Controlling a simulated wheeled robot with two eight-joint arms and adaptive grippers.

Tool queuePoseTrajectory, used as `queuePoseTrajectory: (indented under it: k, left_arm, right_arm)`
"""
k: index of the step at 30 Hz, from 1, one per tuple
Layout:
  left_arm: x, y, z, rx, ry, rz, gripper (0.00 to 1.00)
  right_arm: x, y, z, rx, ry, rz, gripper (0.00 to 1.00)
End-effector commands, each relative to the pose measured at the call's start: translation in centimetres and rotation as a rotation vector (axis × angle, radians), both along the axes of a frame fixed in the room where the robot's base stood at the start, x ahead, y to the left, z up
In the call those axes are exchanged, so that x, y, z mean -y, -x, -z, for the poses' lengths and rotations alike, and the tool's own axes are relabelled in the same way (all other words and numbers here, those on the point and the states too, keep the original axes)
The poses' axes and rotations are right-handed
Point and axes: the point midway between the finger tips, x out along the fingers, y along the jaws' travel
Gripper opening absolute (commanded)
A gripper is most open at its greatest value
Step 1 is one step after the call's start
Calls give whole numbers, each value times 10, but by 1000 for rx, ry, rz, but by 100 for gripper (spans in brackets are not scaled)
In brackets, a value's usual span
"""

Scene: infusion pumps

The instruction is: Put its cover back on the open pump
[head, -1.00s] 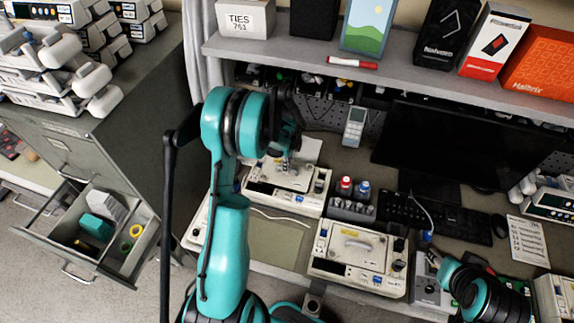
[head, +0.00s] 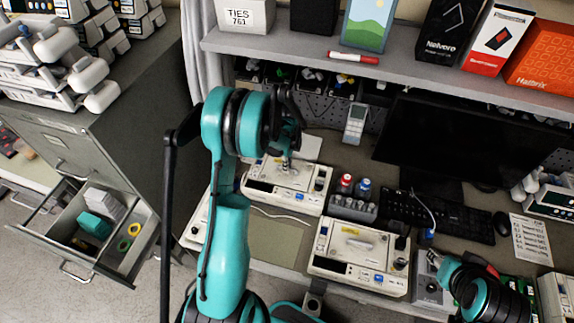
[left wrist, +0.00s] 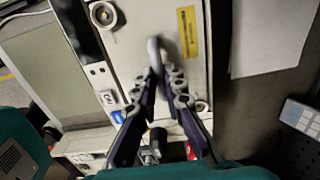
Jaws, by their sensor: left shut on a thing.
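My left gripper (head: 287,160) points down over the rear pump (head: 260,187), a cream box on the bench. In the left wrist view my left gripper (left wrist: 163,80) is shut on the upright grey handle (left wrist: 153,50) of a pale cover panel (left wrist: 130,35) with a yellow label. I cannot tell whether this panel is seated on the pump or slightly above it. A second cream pump (head: 335,240) stands nearer, with a flat top and a handle. My right gripper (head: 436,260) is over a grey box at the lower right; its fingers are too small to judge.
A rack of bottles (head: 352,208) with red and blue caps stands right of the rear pump. A keyboard (head: 435,216) and a monitor (head: 470,150) are farther right. A shelf (head: 290,48) overhangs the back. An open drawer (head: 130,262) juts out at left.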

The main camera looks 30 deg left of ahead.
Motion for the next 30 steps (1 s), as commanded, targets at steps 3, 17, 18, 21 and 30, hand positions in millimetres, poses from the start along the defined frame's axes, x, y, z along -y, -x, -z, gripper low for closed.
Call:
queuePoseTrajectory:
  k: [3,17,18,21,30]
  left_arm:
    - [0,0,2,0,0,0,0]
    - [0,0,2,0,0,0,34]
    - [0,0,2,0,0,0,34]
    - [0,0,2,0,0,0,34]
    - [0,0,-12,0,0,0,34]
  right_arm:
    - [0,0,2,0,0,0,40]
    - [0,0,2,0,0,0,40]
    - [0,0,2,0,0,0,40]
    - [0,0,2,0,0,0,40]
    - [0,0,-6,0,0,0,40]
